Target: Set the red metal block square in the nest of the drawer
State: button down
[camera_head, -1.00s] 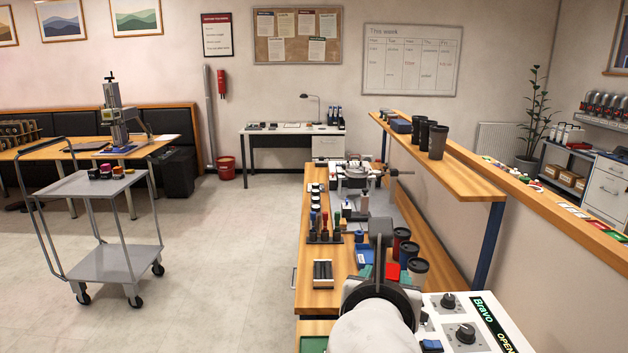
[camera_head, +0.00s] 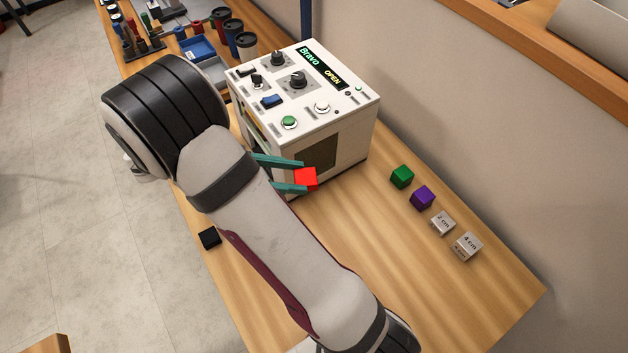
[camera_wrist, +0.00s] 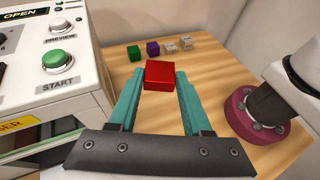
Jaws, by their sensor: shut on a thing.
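The red metal block (camera_head: 306,179) is held between the teal fingertips of my gripper (camera_head: 298,175), beside the right-hand lower side of the white laser marker (camera_head: 350,118). In the wrist view the red block (camera_wrist: 159,74) sits at the tips of my gripper (camera_wrist: 158,84), above the wooden bench. The marker's display reads "Bravo OPEN". In the wrist view, a dark opening and part of what may be the drawer (camera_wrist: 30,150) show at the lower left. The nest is not visible; my arm hides the marker's front in the head view.
A green block (camera_head: 402,177), a purple block (camera_head: 422,197) and two grey marked blocks (camera_head: 443,222) stand in a row on the bench (camera_head: 480,290). A black block (camera_head: 209,238) lies near the left edge. Cups (camera_head: 232,30) stand behind the marker. The bench's right front is clear.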

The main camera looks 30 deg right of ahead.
aim_at(315, 211)
jog(key=d+f+n+t, duration=0.1)
jog(key=d+f+t, duration=0.1)
jog(key=f, duration=0.4)
jog(key=d+f+n+t+h, duration=0.1)
jog(key=d+f+n+t, duration=0.1)
jog(key=f, duration=0.4)
jog(key=w+d+f+n+t, duration=0.1)
jog(key=d+f+n+t, duration=0.1)
jog(key=f, duration=0.4)
jog(key=shift+f, duration=0.15)
jog(key=shift+c, duration=1.7)
grip_release()
